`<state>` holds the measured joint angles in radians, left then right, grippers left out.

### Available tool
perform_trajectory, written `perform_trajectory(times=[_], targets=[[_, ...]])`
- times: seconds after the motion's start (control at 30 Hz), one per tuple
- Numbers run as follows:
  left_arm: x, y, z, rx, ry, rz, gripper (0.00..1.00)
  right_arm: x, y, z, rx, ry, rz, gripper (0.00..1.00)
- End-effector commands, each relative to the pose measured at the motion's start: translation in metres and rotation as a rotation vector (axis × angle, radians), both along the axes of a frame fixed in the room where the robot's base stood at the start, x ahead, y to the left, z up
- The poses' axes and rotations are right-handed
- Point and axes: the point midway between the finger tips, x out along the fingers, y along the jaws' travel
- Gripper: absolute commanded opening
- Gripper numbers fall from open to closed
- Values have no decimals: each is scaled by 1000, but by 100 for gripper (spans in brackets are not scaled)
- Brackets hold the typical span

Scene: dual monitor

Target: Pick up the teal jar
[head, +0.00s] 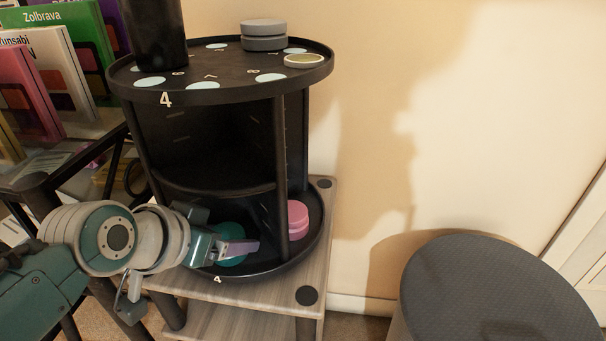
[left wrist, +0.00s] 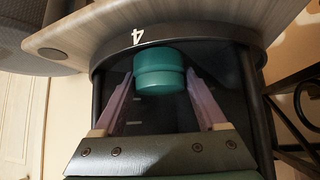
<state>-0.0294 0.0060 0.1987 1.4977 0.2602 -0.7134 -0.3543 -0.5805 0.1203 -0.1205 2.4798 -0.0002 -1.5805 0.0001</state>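The teal jar (head: 229,235) sits on the lowest tier of a round black rotating shelf (head: 222,94), near its front. In the head view my left gripper (head: 240,248) reaches in from the left and partly hides the jar. In the left wrist view the jar (left wrist: 160,72) shows whole, with its lid seam. The two pale purple fingers of the left gripper (left wrist: 160,80) are spread, with their tips on either side of the jar. It cannot be told whether they touch it. My right gripper is not in view.
A pink jar (head: 297,219) stands right of the teal jar, behind a black post (head: 281,170). Grey stacked tins (head: 263,35), a black cylinder (head: 155,35) and a small lidded tin (head: 304,61) stand on top. The shelf stands on a wooden stand (head: 262,296). A dark stool (head: 495,290) is at right.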

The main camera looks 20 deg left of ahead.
Motion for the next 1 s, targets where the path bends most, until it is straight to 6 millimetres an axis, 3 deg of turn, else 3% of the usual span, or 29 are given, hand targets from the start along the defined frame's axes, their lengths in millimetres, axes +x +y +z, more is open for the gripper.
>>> perform_trajectory(times=[0.07, 0.5, 0.8, 1.0], targets=[[0, 0, 0, 0, 0, 0, 64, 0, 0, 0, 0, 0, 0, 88], [0, 0, 0, 0, 1, 0, 14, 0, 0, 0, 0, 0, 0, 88], [-2, 0, 2, 0, 1, 0, 14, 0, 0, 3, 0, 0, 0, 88], [-16, 0, 21, -1, 1, -1, 14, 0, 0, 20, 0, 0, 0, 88]])
